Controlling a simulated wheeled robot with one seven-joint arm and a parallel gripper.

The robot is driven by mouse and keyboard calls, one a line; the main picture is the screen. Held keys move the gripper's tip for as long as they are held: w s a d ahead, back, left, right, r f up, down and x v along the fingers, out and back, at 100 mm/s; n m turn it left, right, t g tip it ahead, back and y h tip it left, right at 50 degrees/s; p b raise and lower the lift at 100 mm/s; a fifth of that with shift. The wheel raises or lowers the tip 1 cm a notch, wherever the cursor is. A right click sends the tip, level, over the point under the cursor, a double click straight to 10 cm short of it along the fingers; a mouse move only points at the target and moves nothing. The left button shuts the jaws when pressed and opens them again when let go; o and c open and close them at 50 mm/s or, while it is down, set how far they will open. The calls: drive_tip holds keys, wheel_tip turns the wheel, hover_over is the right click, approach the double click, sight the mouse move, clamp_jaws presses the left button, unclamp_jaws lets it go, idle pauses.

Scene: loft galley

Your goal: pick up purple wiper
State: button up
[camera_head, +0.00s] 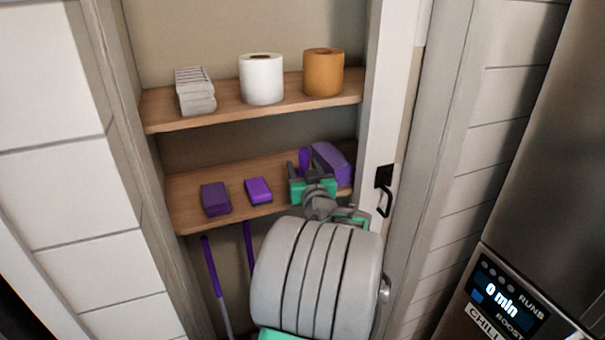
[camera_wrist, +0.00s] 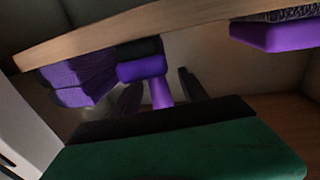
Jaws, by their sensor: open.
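The purple wiper (camera_head: 305,157) is on the lower shelf, toward its right end, mostly hidden behind my gripper in the head view. In the wrist view, which looks upside down, the wiper's purple handle (camera_wrist: 161,94) shows between my dark fingers, with a thicker purple part and a black part at the shelf end. My gripper (camera_head: 304,174) is open, with its fingers on either side of the handle. A gap shows beside the handle on the right in the wrist view (camera_wrist: 160,86); contact on the left cannot be told.
A purple folded cloth-like item (camera_head: 331,162) sits close right of the wiper. Two purple sponge-like blocks (camera_head: 215,198) (camera_head: 258,190) lie left. The upper shelf (camera_head: 222,112) overhangs with rolls and a stack. A white door frame (camera_head: 385,130) borders the right side. Purple-handled poles (camera_head: 211,267) stand below.

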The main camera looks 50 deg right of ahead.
sight(301, 163)
drive_tip(key=x, duration=0.3)
drive_tip(key=shift+d+f, duration=0.1)
drive_tip(key=shift+s, duration=0.1)
clamp_jaws()
idle(0.3)
